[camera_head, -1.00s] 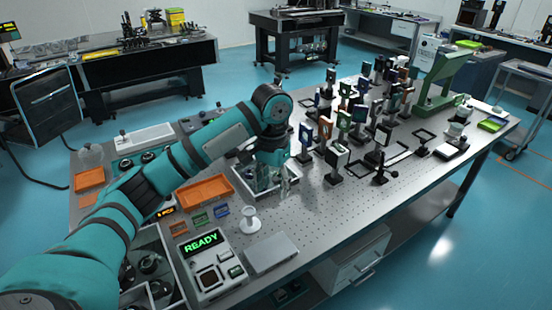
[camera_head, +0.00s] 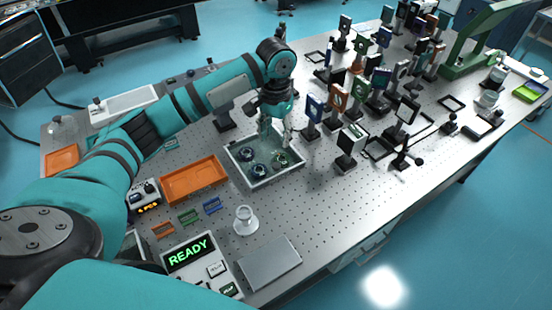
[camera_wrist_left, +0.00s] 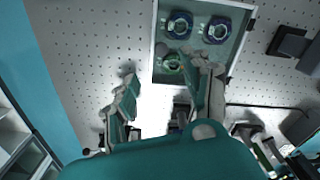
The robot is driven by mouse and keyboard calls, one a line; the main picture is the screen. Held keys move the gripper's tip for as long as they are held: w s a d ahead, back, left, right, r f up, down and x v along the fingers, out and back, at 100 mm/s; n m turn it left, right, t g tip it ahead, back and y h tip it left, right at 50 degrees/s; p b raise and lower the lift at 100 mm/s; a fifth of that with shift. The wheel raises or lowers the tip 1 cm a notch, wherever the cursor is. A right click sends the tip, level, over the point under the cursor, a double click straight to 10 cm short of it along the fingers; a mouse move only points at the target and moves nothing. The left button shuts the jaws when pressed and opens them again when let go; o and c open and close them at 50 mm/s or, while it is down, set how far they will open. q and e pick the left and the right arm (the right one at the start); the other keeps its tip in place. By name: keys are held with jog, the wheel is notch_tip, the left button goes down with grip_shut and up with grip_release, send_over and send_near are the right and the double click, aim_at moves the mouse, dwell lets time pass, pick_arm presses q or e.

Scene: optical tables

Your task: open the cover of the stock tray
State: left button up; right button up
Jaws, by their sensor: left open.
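The stock tray (camera_head: 235,172) is a pale-rimmed rectangular box on the perforated table, with several dark round optics inside. A greenish, glassy surface (camera_head: 258,143) shows over it; I cannot tell for sure where the cover's edge lies. My left gripper (camera_head: 274,133) is at the tray's far right side, fingers pointing down and apart, with nothing seen between them. In the left wrist view the gripper (camera_wrist_left: 164,93) is open, one finger overlapping the tray's edge (camera_wrist_left: 153,45) and the other over bare table. Contact cannot be told. My right gripper is not in view.
An orange tray (camera_head: 195,180) lies left of the stock tray. A small white stand (camera_head: 245,221), a grey flat plate (camera_head: 270,264) and a READY panel (camera_head: 190,252) are in front. Mounted optics (camera_head: 350,145) crowd the right side. Bare table lies front right.

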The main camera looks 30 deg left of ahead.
pick_arm(q)
jog(key=p, duration=0.1)
send_over(276, 165)
notch_tip(276, 165, down, 8)
jog(key=shift+d+r, duration=0.1)
jog(key=shift+r, duration=0.05)
notch_tip(276, 165, down, 3)
jog(key=shift+r, duration=0.2)
jog(key=shift+f, duration=0.8)
jog(key=shift+c, duration=0.3)
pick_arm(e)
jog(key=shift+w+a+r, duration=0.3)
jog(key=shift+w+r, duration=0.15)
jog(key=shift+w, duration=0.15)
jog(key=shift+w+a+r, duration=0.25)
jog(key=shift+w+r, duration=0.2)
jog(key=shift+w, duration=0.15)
pick_arm(q)
jog(key=shift+c, duration=1.1)
grip_shut()
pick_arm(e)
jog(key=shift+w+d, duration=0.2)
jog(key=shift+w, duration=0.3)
